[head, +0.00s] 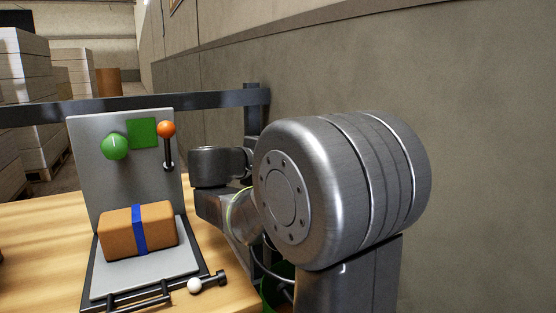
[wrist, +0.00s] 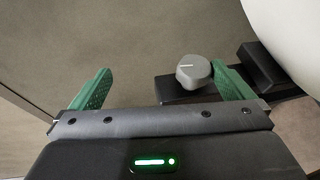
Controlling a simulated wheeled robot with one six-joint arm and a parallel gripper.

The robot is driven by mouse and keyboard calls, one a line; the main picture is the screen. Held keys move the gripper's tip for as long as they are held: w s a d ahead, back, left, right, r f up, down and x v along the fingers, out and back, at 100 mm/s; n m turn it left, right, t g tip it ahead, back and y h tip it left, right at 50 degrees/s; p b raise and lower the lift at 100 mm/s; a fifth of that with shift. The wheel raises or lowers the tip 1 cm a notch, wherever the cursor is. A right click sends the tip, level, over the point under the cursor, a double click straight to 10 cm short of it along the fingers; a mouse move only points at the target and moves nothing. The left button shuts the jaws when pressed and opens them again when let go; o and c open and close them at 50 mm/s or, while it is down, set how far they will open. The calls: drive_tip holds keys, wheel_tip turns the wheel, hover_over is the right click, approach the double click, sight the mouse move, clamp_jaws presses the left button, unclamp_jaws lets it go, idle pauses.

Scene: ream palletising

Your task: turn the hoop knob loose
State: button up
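A grey knob (wrist: 194,70) with a white pointer line sits on a dark bar in the wrist view, and I take it for the hoop knob. I cannot pick it out in the head view. My gripper (wrist: 162,84) is open, with its two green fingers spread wide and nothing held. The knob lies beyond the gripper body, close to the inner side of the right finger and far from the left one. I cannot tell whether that finger touches it. In the head view my arm hides the gripper.
In the head view a grey panel (head: 85,165) carries a green knob (head: 114,145) and an orange-balled lever (head: 167,130). A strapped brown package (head: 115,236) lies before it, near a white-balled lever (head: 194,286). A large white rounded thing (wrist: 285,30) fills the wrist view's upper right.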

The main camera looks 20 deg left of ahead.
drive_tip(key=shift+m+t, duration=0.4)
drive_tip(key=shift+t, duration=0.1)
wheel_tip(320, 180, up, 7)
drive_tip(key=shift+f, duration=0.2)
drive_tip(key=shift+n+g, duration=0.3)
drive_tip(key=shift+g, duration=0.3)
drive_tip(key=f, duration=0.1)
drive_tip(key=s+f, duration=0.1)
drive_tip(key=f, duration=0.1)
drive_tip(key=s+f, duration=0.1)
drive_tip(key=shift+a+f, duration=0.1)
drive_tip(key=shift+f, duration=0.25)
drive_tip(key=shift+s+a+r, duration=0.1)
drive_tip(key=shift+s+r, duration=0.1)
drive_tip(key=shift+s, duration=0.2)
drive_tip(key=shift+c, duration=1)
drive_tip(key=shift+s, duration=0.25)
drive_tip(key=c, duration=0.4)
drive_tip(key=shift+o, duration=0.2)
drive_tip(key=p+v, duration=0.3)
drive_tip(key=v, duration=1)
drive_tip(key=shift+d, duration=0.2)
